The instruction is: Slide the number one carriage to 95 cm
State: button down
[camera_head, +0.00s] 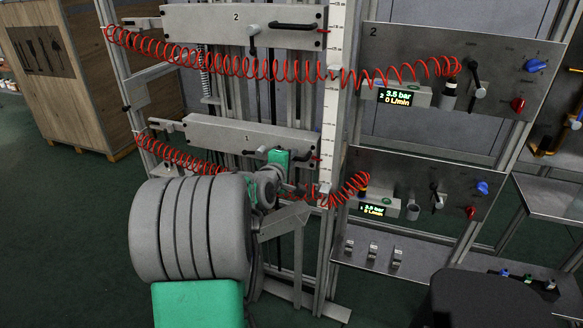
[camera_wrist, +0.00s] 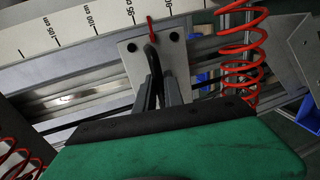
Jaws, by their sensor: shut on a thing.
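The number one carriage (camera_head: 225,135) is a grey plate marked 1, on the lower level of the upright frame. Its black handle (camera_wrist: 152,62) stands out from the plate, which also shows in the wrist view (camera_wrist: 133,62). My gripper (camera_wrist: 157,88) is shut on this handle, one finger on each side. The carriage's red pointer (camera_wrist: 152,30) lies beside the white scale (camera_wrist: 75,30), just past the 95 cm mark on the 90 side. The exact reading is hard to tell.
The number two carriage (camera_head: 200,22) sits above on the same frame. Red coiled hoses (camera_head: 230,66) run from the carriages to the right-hand panels. The lower panel (camera_head: 410,175) has a lit display and knobs. A wooden crate (camera_head: 60,80) stands at left.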

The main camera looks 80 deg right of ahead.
notch_tip(320, 180, up, 3)
jog(key=shift+d+f, duration=0.1)
jog(key=shift+f, duration=0.15)
jog(key=c, duration=1.5)
grip_release()
jog(key=shift+f, duration=0.25)
jog(key=shift+o, duration=0.2)
jog(key=v, duration=0.7)
jog(key=shift+a, duration=0.45)
jog(key=shift+w+r, duration=0.1)
